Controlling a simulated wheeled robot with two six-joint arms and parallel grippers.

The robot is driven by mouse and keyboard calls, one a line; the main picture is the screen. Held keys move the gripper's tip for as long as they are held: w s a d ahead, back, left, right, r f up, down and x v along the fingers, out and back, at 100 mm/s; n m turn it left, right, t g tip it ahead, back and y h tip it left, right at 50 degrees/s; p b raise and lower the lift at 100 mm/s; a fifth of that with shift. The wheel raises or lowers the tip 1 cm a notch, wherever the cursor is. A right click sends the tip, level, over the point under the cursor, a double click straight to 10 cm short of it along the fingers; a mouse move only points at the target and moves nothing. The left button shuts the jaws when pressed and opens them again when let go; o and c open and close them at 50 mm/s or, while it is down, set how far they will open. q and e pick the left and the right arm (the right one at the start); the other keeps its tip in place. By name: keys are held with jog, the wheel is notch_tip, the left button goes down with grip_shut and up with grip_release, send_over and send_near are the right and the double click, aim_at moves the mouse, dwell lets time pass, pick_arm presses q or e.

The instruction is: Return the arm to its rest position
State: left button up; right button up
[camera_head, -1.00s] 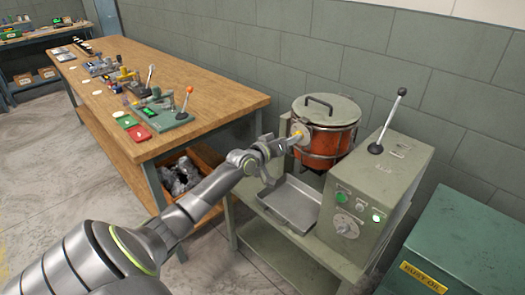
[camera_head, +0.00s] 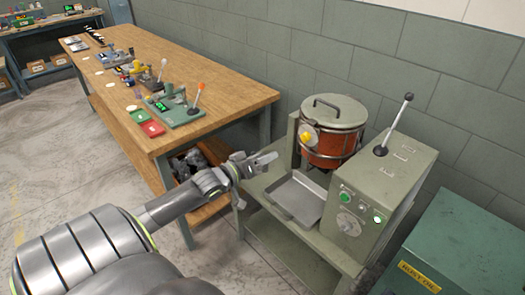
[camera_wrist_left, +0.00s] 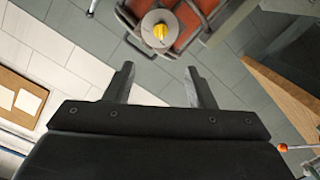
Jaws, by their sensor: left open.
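My left arm comes in from the lower left in the head view. Its gripper (camera_head: 266,160) is open and empty, in the air to the left of the orange pot (camera_head: 325,148). My right gripper is not in view.
The grey-green machine (camera_head: 385,190) with a lever and lit green buttons stands right of the pot. A metal tray (camera_head: 296,200) lies in front. A wooden workbench (camera_head: 225,92) with small lever devices is at the left, and a green bin (camera_head: 460,245) at the lower right.

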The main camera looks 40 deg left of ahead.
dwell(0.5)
pick_arm(q)
jog(key=s+a+f+g+y, duration=0.2)
jog(key=s+f, duration=0.1)
jog(key=f, duration=0.6)
jog(key=s+a+f+g+y, duration=0.1)
jog(key=s+a+f+g, duration=0.15)
jog(key=f, duration=0.65)
jog(key=s+d+f+g+y, duration=0.1)
jog(key=s+f+g, duration=0.1)
jog(key=s+f, duration=0.45)
jog(key=s+f+g, duration=0.1)
jog(key=s+f, duration=0.3)
jog(key=f, duration=0.5)
jog(key=s+d+f+m+g, duration=0.1)
jog(key=s+d+f+g, duration=0.1)
jog(key=s+d+f, duration=0.4)
jog(key=s+d+f+m+g+h, duration=0.1)
jog(key=s+d+f, duration=0.5)
jog(key=s, duration=0.7)
jog(key=s+d+f+m+g, duration=0.3)
jog(key=s+d+f+g, duration=0.2)
jog(key=s+f, duration=0.2)
jog(key=shift+s+d+h, duration=0.3)
jog(key=shift+s+d, duration=0.1)
jog(key=shift+s, duration=0.8)
